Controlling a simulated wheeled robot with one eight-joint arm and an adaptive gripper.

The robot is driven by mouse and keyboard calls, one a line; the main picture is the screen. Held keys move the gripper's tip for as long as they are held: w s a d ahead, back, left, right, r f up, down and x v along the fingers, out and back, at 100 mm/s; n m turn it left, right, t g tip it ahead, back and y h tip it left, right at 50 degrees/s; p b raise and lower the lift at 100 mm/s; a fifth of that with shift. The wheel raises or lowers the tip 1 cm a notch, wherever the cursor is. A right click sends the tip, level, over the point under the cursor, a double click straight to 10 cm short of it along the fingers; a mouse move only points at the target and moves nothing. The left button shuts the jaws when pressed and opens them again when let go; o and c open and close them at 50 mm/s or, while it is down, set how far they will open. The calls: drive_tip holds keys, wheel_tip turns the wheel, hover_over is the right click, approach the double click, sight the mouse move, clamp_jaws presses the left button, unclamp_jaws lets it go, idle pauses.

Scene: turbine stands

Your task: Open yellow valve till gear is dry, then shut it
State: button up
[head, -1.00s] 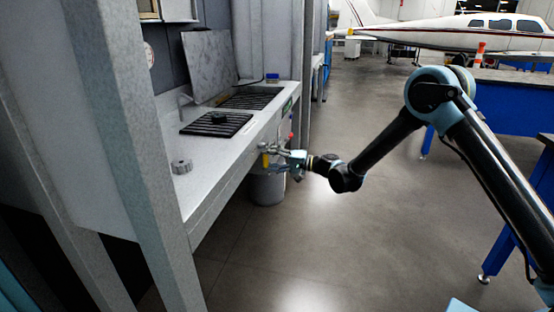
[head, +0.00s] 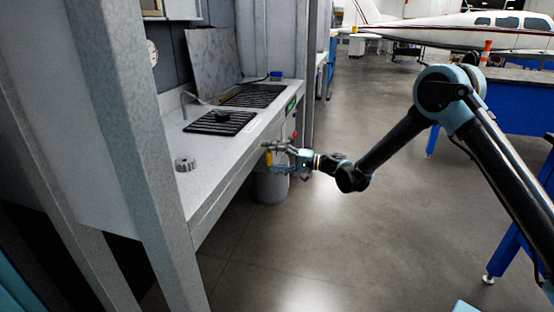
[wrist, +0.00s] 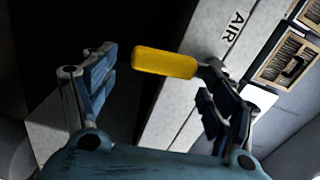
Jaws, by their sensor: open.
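The yellow valve handle (head: 268,158) hangs at the front edge of the grey wash bench, pointing down in the head view. In the wrist view the yellow handle (wrist: 165,63) lies across the gap ahead of my gripper (wrist: 158,92), its right end near the right finger. My gripper (head: 290,160) is open, just right of the handle in the head view; contact cannot be told. A dark gear-like piece (head: 222,115) sits on the near black grate (head: 215,127). A grey toothed piece (head: 185,163) lies on the bench top. Wetness is too small to tell.
The grey bench (head: 222,178) has a thin tap (head: 186,100) at the back. A grey bin (head: 270,187) stands under its edge. A grey post (head: 135,150) is in front at left. Blue tables (head: 500,105) stand right. The floor between is clear.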

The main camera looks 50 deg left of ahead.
drive_tip(key=v, duration=1.1)
drive_tip(key=shift+d, duration=0.2)
drive_tip(key=shift+w, duration=0.2)
drive_tip(key=w+d+r+t+h, duration=0.1)
drive_tip(key=w+d+r+t, duration=0.1)
drive_tip(key=w+d+r, duration=0.5)
drive_tip(key=w+d+r+t+h, duration=0.1)
drive_tip(key=w+d+r+t, duration=0.2)
drive_tip(key=w+d, duration=0.4)
drive_tip(key=w+d+r+m+t+h, duration=0.1)
drive_tip(key=w+d+r+t, duration=0.1)
drive_tip(key=d, duration=1)
drive_tip(key=w+d+r+m+t+h, duration=0.1)
drive_tip(key=d+r+t+h, duration=0.1)
drive_tip(key=d, duration=0.9)
drive_tip(key=s+d+f+m+t+h, duration=0.1)
drive_tip(key=s+d+h, duration=0.1)
drive_tip(key=d, duration=1)
drive_tip(key=s+d+f+m+t+h, duration=0.1)
drive_tip(key=s+d+f+h, duration=0.15)
drive_tip(key=d, duration=1.05)
drive_tip(key=s+d+f+m+h, duration=0.1)
drive_tip(key=s+d+f+h, duration=0.1)
drive_tip(key=s+d+f, duration=0.2)
drive_tip(key=s+d+f+m+h, duration=0.2)
drive_tip(key=s+d, duration=0.7)
drive_tip(key=d, duration=0.7)
drive_tip(key=shift+s+d+f+t+h, duration=0.2)
drive_tip(key=shift+s+f+t+h, duration=0.2)
drive_tip(key=shift+f+h, duration=0.45)
